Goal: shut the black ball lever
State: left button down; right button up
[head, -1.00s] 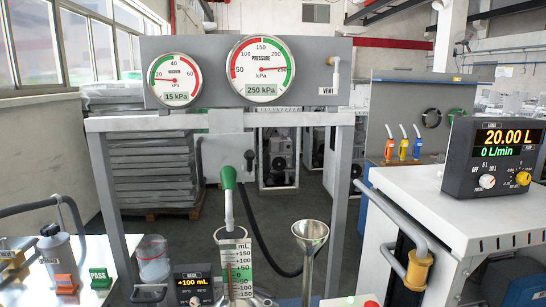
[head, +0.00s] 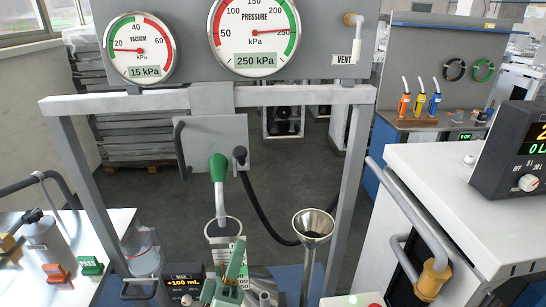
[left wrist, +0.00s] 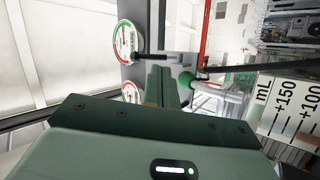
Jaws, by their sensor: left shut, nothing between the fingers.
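A black lever (head: 180,150) with a rounded upper end stands roughly upright at the left edge of a grey plate (head: 215,150) on the frame. It also shows in the left wrist view as a dark bar (left wrist: 160,57). I take it as the black ball lever; a second black knob (head: 239,153) with a hose is at the plate's right edge. My green left gripper (head: 238,247) is shut and empty, low in front of the measuring cylinder (head: 225,228), below and apart from the lever. Its shut fingers show in the left wrist view (left wrist: 162,80). My right gripper is not in view.
A green-handled nozzle (head: 218,168) hangs between lever and knob, above the cylinder. A metal funnel (head: 313,225) stands right of it. The frame's posts flank the work area. A white cabinet (head: 440,170) stands at right.

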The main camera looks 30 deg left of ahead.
aim_at(241, 159)
pick_arm(q)
jog(key=w+a+r+n+y+p, duration=0.4)
jog(key=w+r, duration=0.4)
jog(key=r, duration=0.4)
jog(key=shift+w+a+n, duration=0.15)
jog(key=shift+w+n, duration=0.2)
jog(key=shift+n, duration=0.15)
